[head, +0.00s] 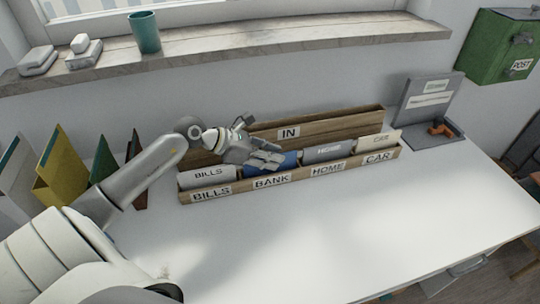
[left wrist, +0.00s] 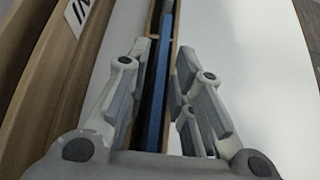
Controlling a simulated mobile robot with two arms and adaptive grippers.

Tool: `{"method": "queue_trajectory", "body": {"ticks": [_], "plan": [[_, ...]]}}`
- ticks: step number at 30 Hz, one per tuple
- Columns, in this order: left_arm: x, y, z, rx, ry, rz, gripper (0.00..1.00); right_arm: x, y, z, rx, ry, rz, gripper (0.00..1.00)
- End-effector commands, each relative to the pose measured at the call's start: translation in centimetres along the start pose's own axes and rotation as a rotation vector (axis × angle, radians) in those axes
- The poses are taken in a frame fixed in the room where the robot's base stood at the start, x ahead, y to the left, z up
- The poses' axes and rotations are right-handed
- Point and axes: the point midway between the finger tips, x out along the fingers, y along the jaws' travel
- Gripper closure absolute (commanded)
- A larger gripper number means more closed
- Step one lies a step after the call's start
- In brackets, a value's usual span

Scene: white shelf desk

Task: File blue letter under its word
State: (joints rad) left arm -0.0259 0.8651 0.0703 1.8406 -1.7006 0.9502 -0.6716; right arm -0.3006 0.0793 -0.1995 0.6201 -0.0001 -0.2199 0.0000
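The blue letter (head: 285,162) stands in the BANK compartment of the wooden sorter (head: 220,188), partly hidden behind my left gripper (head: 266,160). In the left wrist view the letter shows as a thin blue edge (left wrist: 162,75) inside the narrow wooden slot. My left gripper (left wrist: 162,95) is open above the slot, with one finger on each side of the letter's line and a gap to it on both sides. The sorter's front labels read BILLS, BANK, HOME and CAR. My right gripper is not in view.
A white BILLS card (head: 208,174), a grey HOME card (head: 327,151) and a cream CAR card (head: 378,140) stand in the other compartments. The wooden IN rack (head: 340,121) is close behind. Upright folders (head: 62,165) stand left. The desk front (head: 350,225) is clear.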

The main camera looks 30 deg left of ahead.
Motion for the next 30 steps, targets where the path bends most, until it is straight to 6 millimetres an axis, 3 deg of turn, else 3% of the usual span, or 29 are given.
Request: {"method": "queue_trajectory", "body": {"ticks": [14, 30], "plan": [[-0.9, 0.1, -0.1, 0.000, 0.002, 0.001, 0.68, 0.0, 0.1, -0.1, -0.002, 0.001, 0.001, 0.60], [-9.3, 0.0, -0.1, 0.000, 0.003, 0.000, 0.68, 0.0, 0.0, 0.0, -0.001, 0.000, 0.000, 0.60]]}}
